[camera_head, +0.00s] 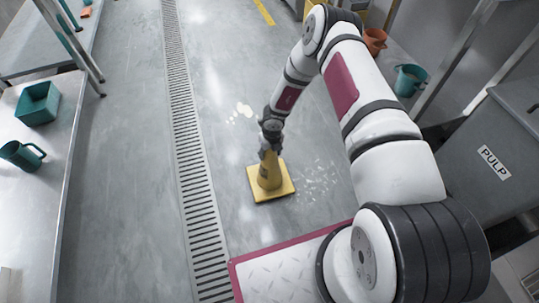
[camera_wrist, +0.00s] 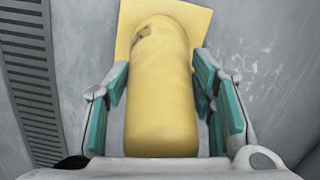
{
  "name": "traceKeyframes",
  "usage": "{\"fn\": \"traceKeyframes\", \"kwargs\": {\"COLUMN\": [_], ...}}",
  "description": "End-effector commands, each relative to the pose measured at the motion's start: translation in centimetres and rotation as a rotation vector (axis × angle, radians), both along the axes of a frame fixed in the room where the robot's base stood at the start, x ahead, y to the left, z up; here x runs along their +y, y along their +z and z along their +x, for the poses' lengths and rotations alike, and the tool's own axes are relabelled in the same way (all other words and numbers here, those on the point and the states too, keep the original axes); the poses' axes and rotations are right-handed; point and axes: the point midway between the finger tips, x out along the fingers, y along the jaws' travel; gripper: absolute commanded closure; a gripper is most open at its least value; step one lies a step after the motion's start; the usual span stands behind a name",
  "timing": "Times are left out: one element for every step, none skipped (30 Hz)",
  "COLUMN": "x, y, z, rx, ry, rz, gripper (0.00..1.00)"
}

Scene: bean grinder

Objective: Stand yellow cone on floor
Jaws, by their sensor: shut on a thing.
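The yellow cone (camera_head: 271,184) is upright in the head view, with its square base low over or on the grey floor (camera_head: 225,225); I cannot tell whether the base touches. My gripper (camera_head: 270,152) comes down from above and is shut on the upper part of the cone. In the wrist view the cone's body (camera_wrist: 161,95) lies between the teal finger pads of my gripper (camera_wrist: 160,100), and part of its square base shows beyond. The gripper hides the cone's top in the head view.
A slotted drain (camera_head: 185,140) runs along the floor left of the cone. Pale spill marks (camera_head: 318,178) lie right of it. A steel table (camera_head: 50,200) with teal containers stands at left. A grey PULP bin (camera_head: 490,160) stands at right. Floor around the cone is mostly clear.

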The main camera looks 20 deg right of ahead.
Motion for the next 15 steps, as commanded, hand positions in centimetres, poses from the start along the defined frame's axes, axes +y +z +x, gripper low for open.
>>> {"fn": "traceKeyframes", "kwargs": {"x": [-0.05,-0.06,-0.05,-0.06,-0.06,-0.07,-0.07,-0.07,-0.07,-0.07,-0.07,-0.08,-0.08,-0.08,-0.08], "y": [-0.89,-1.11,-1.28,-1.31,-1.30,-1.24,-1.21,-1.19,-1.19,-1.19,-1.21,-1.22,-1.22,-1.21,-1.21], "z": [0.13,0.13,0.12,0.12,0.12,0.12,0.12,0.12,0.11,0.11,0.11,0.06,0.06,0.06,0.07], "rx": [-0.002,-0.002,-0.002,-0.002,-0.002,-0.002,-0.002,-0.002,-0.002,-0.002,-0.002,-0.001,-0.001,-0.001,-0.001], "ry": [0.000,0.000,0.000,0.000,0.000,0.000,0.000,0.000,0.000,0.000,0.000,0.000,0.000,0.000,0.000], "rz": [-0.001,-0.001,-0.001,-0.001,-0.001,-0.001,-0.001,-0.001,-0.001,-0.001,-0.001,-0.001,-0.001,-0.001,-0.001], "gripper": [1.00,1.00,1.00,1.00,1.00,1.00,1.00,1.00,1.00,1.00,1.00,0.41,0.34,0.29,0.29]}}
